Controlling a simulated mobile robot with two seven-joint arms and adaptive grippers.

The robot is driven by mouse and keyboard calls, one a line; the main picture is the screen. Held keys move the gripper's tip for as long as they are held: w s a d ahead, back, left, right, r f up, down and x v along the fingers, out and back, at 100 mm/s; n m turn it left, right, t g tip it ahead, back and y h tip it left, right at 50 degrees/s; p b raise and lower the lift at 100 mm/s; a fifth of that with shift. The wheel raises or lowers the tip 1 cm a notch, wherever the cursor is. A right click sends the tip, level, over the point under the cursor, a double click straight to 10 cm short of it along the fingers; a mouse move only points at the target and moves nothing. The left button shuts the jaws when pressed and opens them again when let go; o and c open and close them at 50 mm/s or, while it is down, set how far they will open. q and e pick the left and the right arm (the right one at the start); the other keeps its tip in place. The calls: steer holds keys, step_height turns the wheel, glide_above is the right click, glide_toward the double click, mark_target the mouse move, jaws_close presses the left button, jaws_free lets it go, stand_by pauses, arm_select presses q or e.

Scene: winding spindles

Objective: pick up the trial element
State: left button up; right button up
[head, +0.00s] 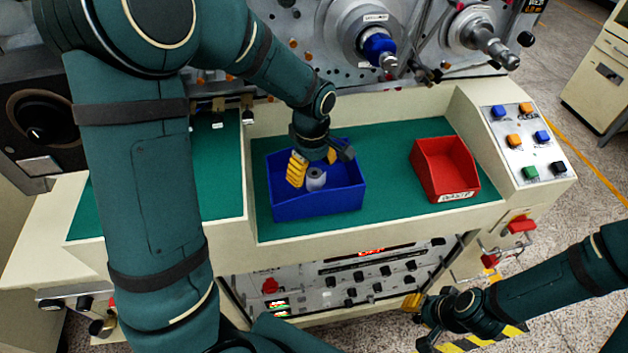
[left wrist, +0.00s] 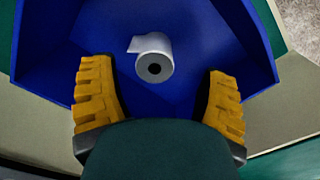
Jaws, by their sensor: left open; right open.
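The trial element looks like a small grey-white roll (head: 316,179) with a dark core hole. It stands in the blue bin (head: 318,206) on the green worktop. The left wrist view shows the roll (left wrist: 153,58) on the blue floor, with a loose flap at its upper left. My left gripper (head: 314,170) reaches into the blue bin from above. Its yellow fingers are spread wide in the left wrist view (left wrist: 160,100), and the roll is between and just beyond them, not touching. My right gripper (head: 415,318) is low at the right, outside the bench front, away from the roll.
A red bin (head: 446,170) stands to the right on the green worktop (head: 385,150). A button panel (head: 526,140) is at the far right. Machine spindles (head: 380,45) rise behind. The blue bin's walls surround my left fingers. Green worktop between the bins is clear.

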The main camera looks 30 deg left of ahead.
mark_target(314, 173)
arm_select(q)
steer(key=f, duration=0.3)
steer(key=shift+w+d, duration=0.15)
steer(key=shift+w, duration=0.1)
steer(key=shift+f+b, duration=0.3)
steer(key=shift+f, duration=0.2)
jaws_close()
steer(key=shift+r, duration=0.1)
